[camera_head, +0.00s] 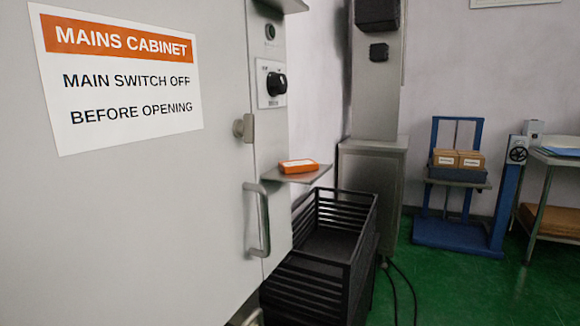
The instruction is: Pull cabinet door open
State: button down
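The grey cabinet door (120,220) fills the left of the view and looks shut against its frame. A white and orange sign on it (120,80) reads MAINS CABINET, MAIN SWITCH OFF BEFORE OPENING. A vertical grey bar handle (263,218) is at the door's right edge. A small metal latch (244,128) sits above the handle. A black rotary switch (276,83) is on the panel right of the door. My gripper does not show clearly; nothing is seen touching the handle. A small metal piece at the bottom edge (246,318) is cut off, and I cannot tell what it is.
A small shelf (305,177) with an orange item (298,166) juts out right of the handle. A black slatted crate (330,285) stands below it. A grey cabinet (372,190) and a blue lift trolley (455,235) with boxes are behind. Green floor (450,285) is open at right.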

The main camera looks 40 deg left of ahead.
aim_at(128, 187)
jog(key=u, duration=1.25)
